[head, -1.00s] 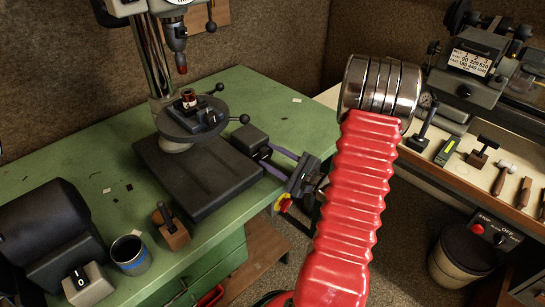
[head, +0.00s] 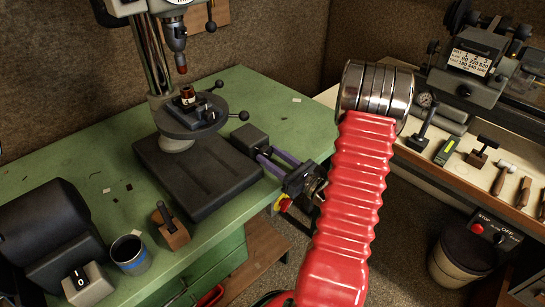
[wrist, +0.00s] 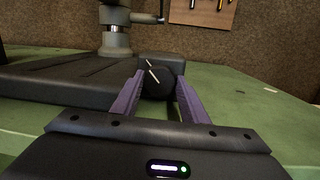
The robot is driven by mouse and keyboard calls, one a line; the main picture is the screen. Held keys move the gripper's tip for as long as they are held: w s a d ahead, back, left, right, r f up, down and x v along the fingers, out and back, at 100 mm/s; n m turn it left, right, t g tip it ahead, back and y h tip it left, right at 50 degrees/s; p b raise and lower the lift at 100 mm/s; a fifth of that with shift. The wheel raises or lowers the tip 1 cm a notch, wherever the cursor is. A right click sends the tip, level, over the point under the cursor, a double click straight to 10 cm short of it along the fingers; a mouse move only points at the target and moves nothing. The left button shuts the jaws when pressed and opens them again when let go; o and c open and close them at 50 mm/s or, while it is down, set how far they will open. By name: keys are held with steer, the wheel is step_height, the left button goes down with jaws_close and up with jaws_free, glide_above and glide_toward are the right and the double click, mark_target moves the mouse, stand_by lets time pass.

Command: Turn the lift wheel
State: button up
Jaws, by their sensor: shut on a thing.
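The lift wheel is a dark round knob with a white line mark (wrist: 158,82), on a black housing in the wrist view. The housing (head: 249,137) sits on the green bench beside the drill press base in the head view. The white line leans, its top to the left. My gripper (wrist: 160,92) has its two purple fingers at either side of the wheel and is shut on it. In the head view my gripper (head: 263,157) reaches in from the right, and the wheel is largely hidden there.
The drill press base (head: 195,178) and its round table (head: 192,122) stand left of my gripper. A wooden block with a lever (head: 170,228), a mug (head: 130,254) and a counter box (head: 85,286) stand nearer. A lathe bench (head: 470,180) is at right.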

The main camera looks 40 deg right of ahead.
steer(key=shift+a+f+m, duration=0.1)
steer(key=shift+m, duration=0.6)
steer(key=o, duration=0.8)
steer(key=shift+c, duration=0.2)
steer(key=shift+s, duration=0.15)
